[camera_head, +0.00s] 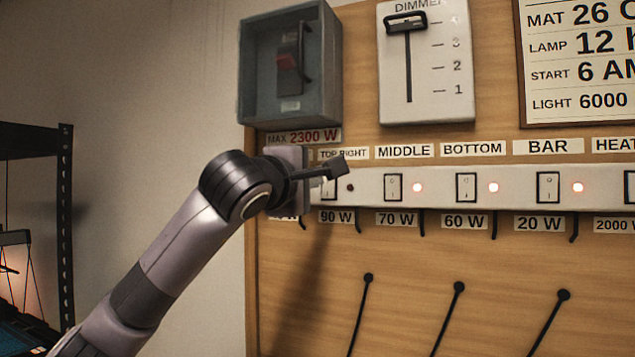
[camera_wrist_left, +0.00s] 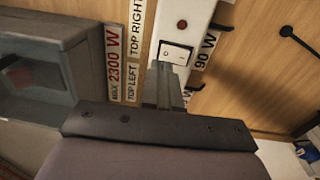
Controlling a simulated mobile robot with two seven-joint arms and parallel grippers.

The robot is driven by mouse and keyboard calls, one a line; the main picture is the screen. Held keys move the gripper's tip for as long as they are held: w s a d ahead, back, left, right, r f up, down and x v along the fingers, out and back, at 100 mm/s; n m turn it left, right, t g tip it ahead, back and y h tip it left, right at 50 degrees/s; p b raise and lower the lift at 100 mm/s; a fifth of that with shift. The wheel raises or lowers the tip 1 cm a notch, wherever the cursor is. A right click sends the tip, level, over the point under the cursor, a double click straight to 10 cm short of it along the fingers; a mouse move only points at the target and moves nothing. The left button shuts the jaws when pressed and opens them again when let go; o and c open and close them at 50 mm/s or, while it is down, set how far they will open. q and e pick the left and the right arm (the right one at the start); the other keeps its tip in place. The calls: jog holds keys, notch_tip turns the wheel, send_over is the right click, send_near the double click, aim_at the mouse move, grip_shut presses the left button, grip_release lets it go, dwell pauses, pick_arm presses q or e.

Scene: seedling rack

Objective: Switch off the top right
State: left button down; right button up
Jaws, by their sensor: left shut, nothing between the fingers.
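The top right switch (camera_head: 329,189) is a small white rocker in a black frame on the white strip, under the "TOP RIGHT" label (camera_head: 343,154) and above "90 W". My left gripper partly covers it in the head view. Its indicator lamp (camera_head: 350,188) looks dark. In the wrist view the rocker (camera_wrist_left: 175,53) and its dull dark-red lamp (camera_wrist_left: 182,24) show. My left gripper (camera_head: 338,168) is shut and empty. Its fingertips (camera_wrist_left: 166,70) are right at the rocker's near edge; I cannot tell whether they touch. My right gripper is not in view.
The middle (camera_head: 393,188), bottom (camera_head: 466,187) and bar (camera_head: 547,187) switches have glowing red lamps beside them. A grey box with a red-handled breaker (camera_head: 290,62) and a dimmer (camera_head: 428,90) sit above. Black cable ends (camera_head: 368,278) lie below on the board.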

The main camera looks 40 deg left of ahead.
pick_arm(q)
jog(key=r+b+v, duration=0.1)
jog(key=r+v, duration=0.1)
jog(key=v, duration=0.8)
jog(key=shift+s+b, duration=0.2)
jog(key=shift+b, duration=0.2)
jog(key=shift+r, duration=0.1)
